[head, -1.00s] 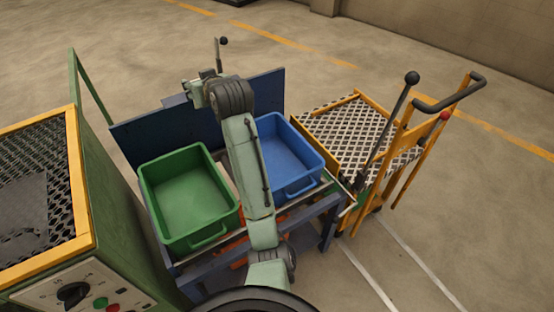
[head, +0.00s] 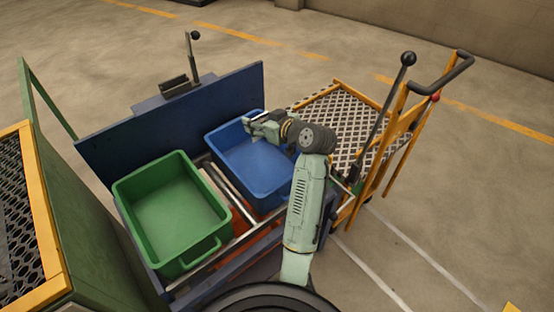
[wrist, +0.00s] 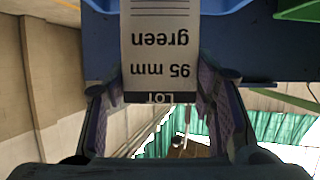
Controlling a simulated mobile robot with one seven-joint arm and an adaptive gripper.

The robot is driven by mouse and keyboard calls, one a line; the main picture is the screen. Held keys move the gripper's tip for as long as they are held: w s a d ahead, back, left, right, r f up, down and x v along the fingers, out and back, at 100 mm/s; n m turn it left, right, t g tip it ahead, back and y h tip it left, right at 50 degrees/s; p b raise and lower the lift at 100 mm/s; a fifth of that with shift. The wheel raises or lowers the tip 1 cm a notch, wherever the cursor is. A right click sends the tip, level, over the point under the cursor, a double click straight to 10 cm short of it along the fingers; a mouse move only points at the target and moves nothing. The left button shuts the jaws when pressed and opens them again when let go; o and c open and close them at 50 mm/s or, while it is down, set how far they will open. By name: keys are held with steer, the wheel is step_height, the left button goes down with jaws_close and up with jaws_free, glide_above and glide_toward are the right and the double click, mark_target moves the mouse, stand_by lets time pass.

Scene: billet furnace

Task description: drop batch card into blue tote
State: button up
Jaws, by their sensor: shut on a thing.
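The blue tote (head: 264,168) stands on a rack to the right of the green tote (head: 172,210). It looks empty where its inside shows. My gripper (head: 257,125) is over the far part of the blue tote in the head view. In the wrist view my gripper (wrist: 166,88) is shut on the batch card (wrist: 176,22). The card is white with a dark strip and reads "LOT", "95 mm" and "green" upside down. The card is hard to make out in the head view, and its height above the tote cannot be told.
A dark blue panel (head: 165,128) stands behind the totes, with a black-knobbed lever (head: 193,55) beyond it. A yellow-framed mesh cart (head: 345,115) is close on the right. A green cabinet (head: 85,215) is at the left. Open floor lies at the far right.

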step_height(320, 180, down, 7)
steer(key=d+b, duration=0.1)
steer(key=b, duration=0.3)
steer(key=shift+s+r, duration=0.1)
steer(key=o, duration=1.1)
steer(key=v, duration=1.2)
